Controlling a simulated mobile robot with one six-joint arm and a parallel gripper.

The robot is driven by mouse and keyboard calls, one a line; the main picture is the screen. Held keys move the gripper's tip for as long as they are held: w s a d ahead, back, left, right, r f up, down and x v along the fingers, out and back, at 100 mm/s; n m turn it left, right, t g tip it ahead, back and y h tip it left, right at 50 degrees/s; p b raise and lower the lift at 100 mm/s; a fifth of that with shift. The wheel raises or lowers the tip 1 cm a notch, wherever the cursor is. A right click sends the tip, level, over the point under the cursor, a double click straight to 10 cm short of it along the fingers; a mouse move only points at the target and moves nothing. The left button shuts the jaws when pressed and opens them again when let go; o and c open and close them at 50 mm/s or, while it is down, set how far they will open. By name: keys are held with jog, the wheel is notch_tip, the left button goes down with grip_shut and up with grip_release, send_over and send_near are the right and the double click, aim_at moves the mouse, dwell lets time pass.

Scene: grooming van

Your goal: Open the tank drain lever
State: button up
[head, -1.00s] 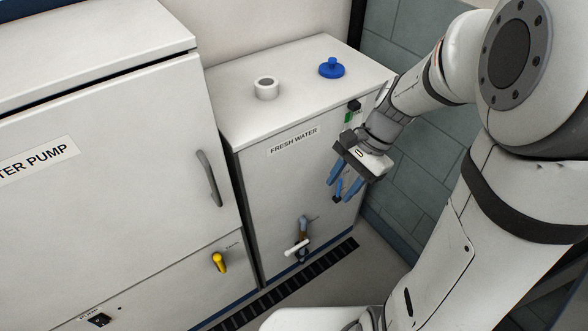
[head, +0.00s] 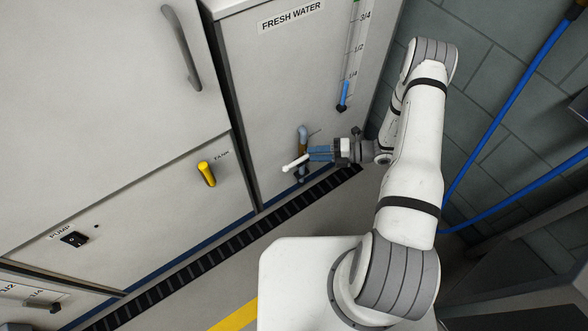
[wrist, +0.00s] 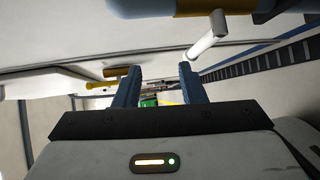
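A white lever handle (head: 295,163) juts out from the valve on a short blue-and-bronze pipe (head: 302,140), low on the front of the fresh water tank (head: 285,70). My gripper (head: 310,154) is low in front of the tank, close to the right of the lever. In the wrist view, the gripper's two blue fingers (wrist: 158,76) are apart with nothing held between them. The white lever (wrist: 207,40) shows there above and beside the right fingertip, outside the gap. I cannot tell whether they touch.
A yellow lever (head: 207,174) with a small label is on the cabinet to the left, above a pump switch (head: 74,239). A dark floor grate (head: 220,245) runs along the cabinet bases. A tiled wall (head: 490,90) with blue hoses (head: 500,120) is on the right.

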aim_at(294, 162)
notch_tip(294, 162, down, 6)
jog(key=m+t, duration=0.1)
jog(key=m, duration=0.2)
jog(key=x, duration=0.3)
jog(key=b+x, duration=0.1)
jog(key=x, duration=0.3)
jog(key=shift+s+a, duration=0.15)
jog(key=shift+a, duration=0.2)
jog(key=shift+t, duration=0.4)
grip_shut()
